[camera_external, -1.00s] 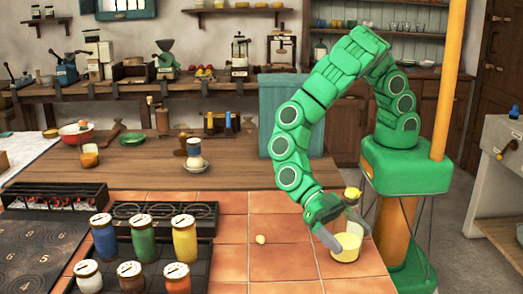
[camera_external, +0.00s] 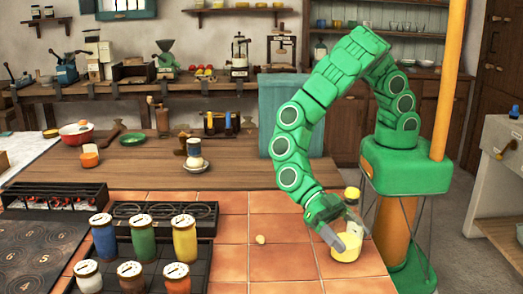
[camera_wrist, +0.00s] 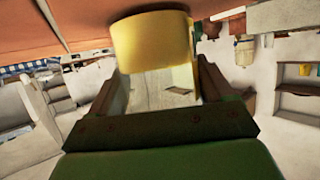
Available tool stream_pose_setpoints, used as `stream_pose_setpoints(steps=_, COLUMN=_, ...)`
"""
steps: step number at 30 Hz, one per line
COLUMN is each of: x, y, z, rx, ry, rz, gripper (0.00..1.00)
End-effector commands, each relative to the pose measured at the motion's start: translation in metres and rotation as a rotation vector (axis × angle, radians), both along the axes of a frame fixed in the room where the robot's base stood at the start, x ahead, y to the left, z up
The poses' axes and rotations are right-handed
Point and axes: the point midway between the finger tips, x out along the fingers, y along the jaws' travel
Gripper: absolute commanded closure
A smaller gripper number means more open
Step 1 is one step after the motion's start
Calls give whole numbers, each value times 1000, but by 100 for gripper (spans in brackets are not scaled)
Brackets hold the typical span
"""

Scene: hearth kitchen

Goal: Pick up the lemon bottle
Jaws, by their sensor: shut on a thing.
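The lemon bottle (camera_external: 346,254) is a clear bottle with yellow contents and a yellow cap. It stands on the orange tiled counter near its right end. My gripper (camera_external: 341,238) comes down from the upper left and is shut on the bottle's body. In the wrist view the bottle (camera_wrist: 153,45) fills the upper middle, its yellow part at the top and its clear part between the fingers of my gripper (camera_wrist: 160,95). I cannot tell whether the bottle's base is clear of the tiles.
A small pale yellow lump (camera_external: 260,239) lies on the tiles left of the bottle. Several coloured jars (camera_external: 184,238) stand on a dark rack at the left. A cup on a saucer (camera_external: 194,164) stands on the wooden counter behind. The tiles between are mostly clear.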

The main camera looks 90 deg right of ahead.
Motion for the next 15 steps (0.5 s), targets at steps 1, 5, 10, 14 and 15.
stream_pose_setpoints(steps=1, x=0, y=0, z=1, rx=1, ry=1, rz=0, gripper=72)
stream_pose_setpoints(steps=5, x=0, y=0, z=2, rx=1, ry=0, rz=0, gripper=72)
stream_pose_setpoints(steps=10, x=0, y=0, z=7, rx=1, ry=-2, rz=0, gripper=72)
stream_pose_setpoints(steps=14, x=0, y=0, z=14, rx=2, ry=-3, rz=1, gripper=72)
stream_pose_setpoints(steps=15, x=0, y=0, z=16, rx=2, ry=-3, rz=2, gripper=72)
